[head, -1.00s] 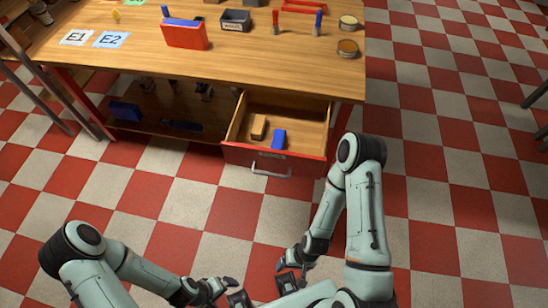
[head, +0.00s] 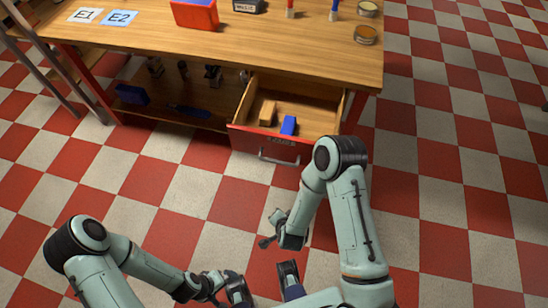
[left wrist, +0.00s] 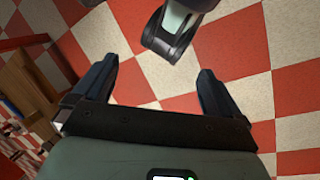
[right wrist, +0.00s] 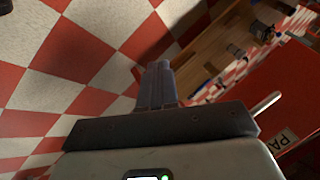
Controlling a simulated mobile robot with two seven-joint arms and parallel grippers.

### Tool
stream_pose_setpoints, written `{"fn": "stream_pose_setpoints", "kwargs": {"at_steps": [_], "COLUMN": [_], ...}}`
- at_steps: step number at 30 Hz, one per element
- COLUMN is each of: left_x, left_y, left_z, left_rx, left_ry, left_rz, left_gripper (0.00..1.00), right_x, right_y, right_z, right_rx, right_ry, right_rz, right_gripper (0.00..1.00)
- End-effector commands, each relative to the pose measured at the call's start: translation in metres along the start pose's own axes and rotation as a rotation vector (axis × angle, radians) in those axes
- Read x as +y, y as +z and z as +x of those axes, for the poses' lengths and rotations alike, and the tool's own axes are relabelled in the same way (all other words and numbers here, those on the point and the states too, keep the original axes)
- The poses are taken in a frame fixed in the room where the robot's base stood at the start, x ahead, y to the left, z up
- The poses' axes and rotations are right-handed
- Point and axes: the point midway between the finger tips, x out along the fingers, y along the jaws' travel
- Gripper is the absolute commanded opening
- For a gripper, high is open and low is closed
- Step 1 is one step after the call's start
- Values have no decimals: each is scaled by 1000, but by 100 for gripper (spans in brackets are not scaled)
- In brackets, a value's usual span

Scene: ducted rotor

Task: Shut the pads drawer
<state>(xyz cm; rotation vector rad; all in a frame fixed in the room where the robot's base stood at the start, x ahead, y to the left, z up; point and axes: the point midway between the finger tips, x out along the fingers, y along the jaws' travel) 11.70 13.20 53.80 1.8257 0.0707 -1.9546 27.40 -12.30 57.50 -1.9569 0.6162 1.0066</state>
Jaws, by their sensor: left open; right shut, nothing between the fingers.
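The pads drawer (head: 248,140) stands pulled out at the right end of the workbench, with a red front and a silver handle (head: 278,160). A tan block (head: 267,112) and a blue block (head: 288,125) lie in it. In the right wrist view, the red drawer front (right wrist: 292,92) fills the right side, with part of its label (right wrist: 283,141). My right gripper (head: 288,270) is shut and empty, low in the head view and apart from the drawer. My left gripper (head: 239,290) is open and empty; its spread fingers show in the left wrist view (left wrist: 155,85).
The workbench (head: 330,60) holds a red bin (head: 195,14), a grey bin (head: 248,5), two round tins and cards E1 and E2. Several items sit on its lower shelf. Checkered floor is clear in front. My right arm's link is close ahead of my left gripper.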

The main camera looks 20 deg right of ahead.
Motion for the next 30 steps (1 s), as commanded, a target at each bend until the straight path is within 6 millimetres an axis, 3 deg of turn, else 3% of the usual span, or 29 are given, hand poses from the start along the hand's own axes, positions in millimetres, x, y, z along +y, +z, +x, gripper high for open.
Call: {"fn": "stream_pose_setpoints", "kwargs": {"at_steps": [1,3,6,9,13,17,30], "left_x": [-7,-12,-17,-21,-23,-24,-23], "left_y": [-6,-14,-26,-36,-45,-48,-45], "left_z": [22,37,57,73,84,87,84], "left_rx": [16,40,71,95,117,125,117], "left_ry": [0,1,2,4,4,5,5], "left_rz": [-2,-3,-4,-5,-6,-6,-5], "left_gripper": [99,99,99,99,99,99,99], "right_x": [-20,-52,-88,-112,-127,-132,-147], "right_y": [-3,-17,-30,-36,-36,-38,-80], "right_z": [14,15,1,-21,-46,-58,-35], "right_rx": [113,275,463,592,687,721,730], "right_ry": [-78,-202,-393,-569,-730,-796,-797], "right_rz": [97,256,465,627,753,802,809], "right_gripper": [0,0,0,0,0,0,0]}}
